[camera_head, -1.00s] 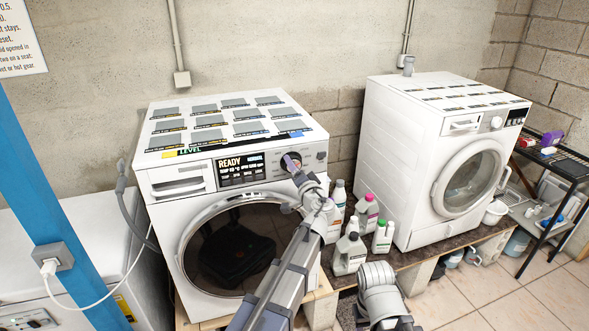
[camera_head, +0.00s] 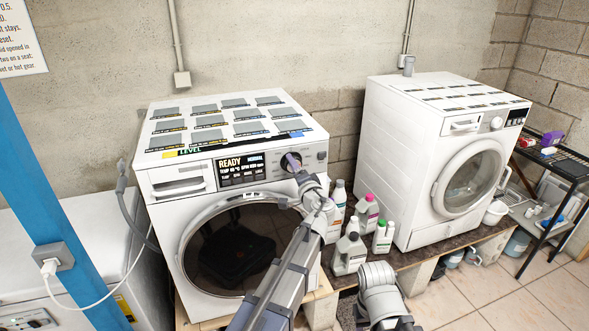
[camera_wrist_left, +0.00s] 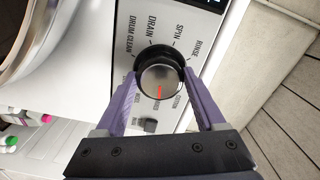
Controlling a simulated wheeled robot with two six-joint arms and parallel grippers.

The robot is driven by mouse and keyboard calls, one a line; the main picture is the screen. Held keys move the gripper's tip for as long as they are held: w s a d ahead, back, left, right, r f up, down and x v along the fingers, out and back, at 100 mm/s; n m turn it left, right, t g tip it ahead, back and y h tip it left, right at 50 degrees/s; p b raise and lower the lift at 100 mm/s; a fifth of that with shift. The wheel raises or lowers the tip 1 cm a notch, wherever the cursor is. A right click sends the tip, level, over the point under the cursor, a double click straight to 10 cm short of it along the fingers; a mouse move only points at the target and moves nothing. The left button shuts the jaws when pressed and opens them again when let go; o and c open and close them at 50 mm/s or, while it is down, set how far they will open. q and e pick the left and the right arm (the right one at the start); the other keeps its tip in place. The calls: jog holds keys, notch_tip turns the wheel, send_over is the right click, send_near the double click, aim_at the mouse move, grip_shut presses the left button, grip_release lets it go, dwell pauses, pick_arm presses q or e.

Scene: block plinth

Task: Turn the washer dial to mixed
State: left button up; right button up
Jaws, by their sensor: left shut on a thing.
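The round washer dial (camera_wrist_left: 160,76) has a dark ring and a silver face with a red mark pointing toward the bottom of the left wrist view. Labels around it read drum clean, drain, spin, rinse and cotton. The smaller labels near the red mark are partly hidden or too blurred to read surely. My left gripper (camera_head: 292,163) is shut on the dial, with its purple fingers on either side of it. The washer (camera_head: 163,213) is the left machine; its display (camera_head: 240,169) reads ready and normal. My right gripper is out of view; only part of that arm shows.
A second white washer (camera_head: 422,190) stands at the right. Several detergent bottles (camera_head: 350,253) stand between the machines, close to my left arm. A blue post (camera_head: 50,200) with a socket is at the left. A dark shelf (camera_head: 560,163) is at the far right.

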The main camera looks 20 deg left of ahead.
pick_arm(q)
jog(key=o, duration=1.3)
jog(key=shift+o, duration=0.2)
jog(key=v, duration=0.8)
jog(key=shift+w, duration=0.1)
jog(key=s+d+f+n+g+h, duration=0.1)
jog(key=s+f+n+g+h, duration=0.25)
jog(key=s+f+g, duration=0.85)
jog(key=s+d+f+g+h, duration=0.1)
jog(key=s+d+f+h, duration=0.1)
jog(key=s+d+f, duration=0.3)
jog(key=s+d+f+g+h, duration=0.2)
jog(key=s+d+f, duration=0.3)
jog(key=s, duration=0.7)
jog(key=shift+s+d+h, duration=0.15)
jog(key=shift+d+h, duration=0.45)
jog(key=shift+h, duration=0.05)
